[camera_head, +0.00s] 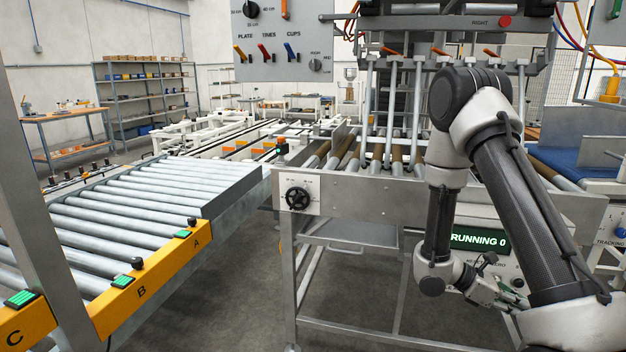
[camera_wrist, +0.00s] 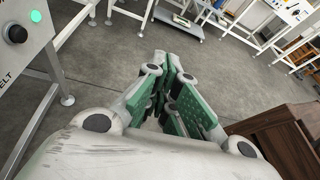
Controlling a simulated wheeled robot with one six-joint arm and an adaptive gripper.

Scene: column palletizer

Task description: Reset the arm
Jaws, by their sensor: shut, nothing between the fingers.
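My arm is bent in front of the machine at the right of the head view, with its forearm hanging down. My gripper (camera_head: 512,300) is low at the lower right, in front of the panel with the green "RUNNING 0" display (camera_head: 478,240). In the wrist view my gripper (camera_wrist: 172,68) shows its green-padded fingers close together, shut and empty, over bare grey floor. It touches nothing that I can see.
A roller conveyor (camera_head: 150,205) with a yellow edge marked A, B and C lies at the left. The wrist view shows a brown wooden box (camera_wrist: 285,140) at the right and open floor ahead.

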